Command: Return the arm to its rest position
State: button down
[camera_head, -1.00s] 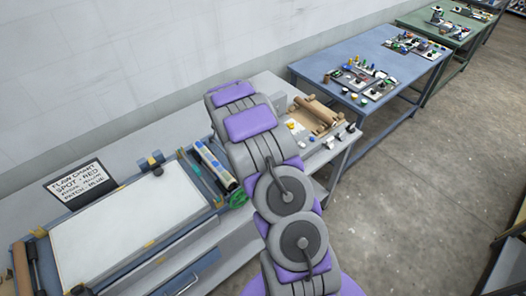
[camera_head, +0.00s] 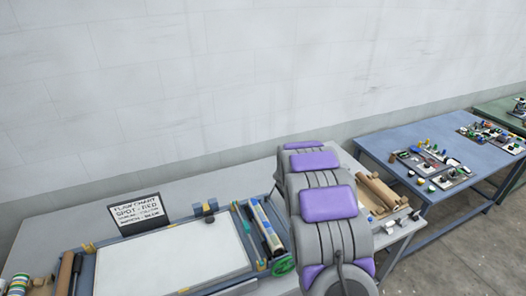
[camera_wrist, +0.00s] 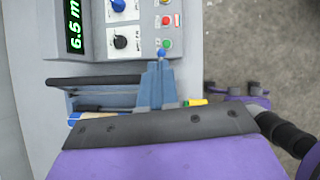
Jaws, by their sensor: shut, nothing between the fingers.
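My purple and grey arm (camera_head: 330,215) rises from the lower right of centre in the head view, folded over the bench. My gripper is not clearly visible there. In the wrist view, the blue-grey fingers of my gripper (camera_wrist: 158,72) are together at the centre, with nothing seen between them. They point toward a grey control panel (camera_wrist: 140,62), whose distance I cannot judge. A purple surface (camera_wrist: 170,160) with a dark bolted edge fills the bottom of the wrist view.
The bench holds a white-topped blue frame (camera_head: 165,258), a flaw chart sign (camera_head: 140,214) and brown rolls (camera_head: 380,191) right of my arm. A blue table (camera_head: 430,150) with small parts stands further right. A pale wall (camera_head: 200,90) runs behind. The panel has knobs, buttons and a green display (camera_wrist: 74,22).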

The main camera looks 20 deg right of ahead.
jog(key=shift+a, duration=0.1)
jog(key=s+a+r+m+g+y+b, duration=0.1)
jog(key=s+a+r+m+y+b, duration=0.15)
jog(key=s+a+m+b, duration=1)
jog(key=s+a+f+m+y+b, duration=0.1)
jog(key=s+a+f+m+b, duration=0.1)
jog(key=s+a, duration=0.3)
jog(key=s+a+f+m+g+y+b, duration=0.1)
jog(key=s+a+b, duration=0.4)
jog(key=s, duration=0.7)
jog(key=s+a+f+m+g+y+b, duration=0.1)
jog(key=s+a+f+m+b, duration=0.2)
jog(key=s+a, duration=0.4)
jog(key=s+m, duration=0.1)
jog(key=s, duration=0.1)
jog(key=shift+s+a+y, duration=0.15)
jog(key=shift+s+y, duration=0.15)
jog(key=shift+y, duration=0.05)
